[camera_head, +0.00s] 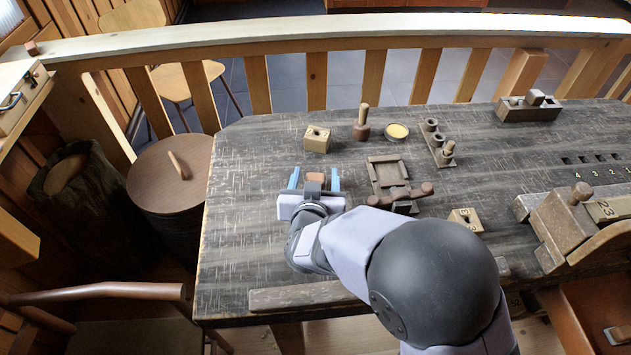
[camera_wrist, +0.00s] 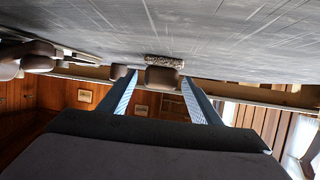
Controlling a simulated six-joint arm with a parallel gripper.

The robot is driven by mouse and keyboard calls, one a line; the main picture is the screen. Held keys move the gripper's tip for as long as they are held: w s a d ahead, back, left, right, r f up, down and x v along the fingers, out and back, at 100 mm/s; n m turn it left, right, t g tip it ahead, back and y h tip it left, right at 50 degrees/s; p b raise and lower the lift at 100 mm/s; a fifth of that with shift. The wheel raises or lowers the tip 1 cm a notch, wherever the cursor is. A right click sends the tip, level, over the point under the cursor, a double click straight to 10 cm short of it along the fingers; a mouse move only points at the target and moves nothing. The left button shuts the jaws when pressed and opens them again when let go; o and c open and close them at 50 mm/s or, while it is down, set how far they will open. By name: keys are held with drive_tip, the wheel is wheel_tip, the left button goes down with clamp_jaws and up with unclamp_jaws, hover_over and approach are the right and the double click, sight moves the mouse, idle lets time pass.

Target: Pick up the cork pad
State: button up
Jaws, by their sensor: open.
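A small orange-brown block, which looks like the cork pad (camera_head: 316,178), is on the worn dark tabletop toward its left side. It also shows in the wrist view (camera_wrist: 163,76), where the picture is upside down, with a speckled grey layer on its table side. My gripper (camera_head: 314,174) is open and low over the table, its two blue fingers on either side of the block. A gap shows at each side, and I cannot tell how deep the block sits between the fingers. The block's near side is partly hidden by my gripper in the head view.
Behind stand a numbered wooden block (camera_head: 317,139), a peg on a round base (camera_head: 362,125) and a yellow-filled dish (camera_head: 397,132). A wooden frame (camera_head: 388,170) with turned spools lies to the right. The tabletop left of my gripper is clear up to its edge.

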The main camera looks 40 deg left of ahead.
sight(316, 177)
drive_tip(key=c, duration=1.1)
wheel_tip(316, 177, up, 10)
drive_tip(key=shift+r+p, duration=0.1)
drive_tip(key=shift+p, duration=0.7)
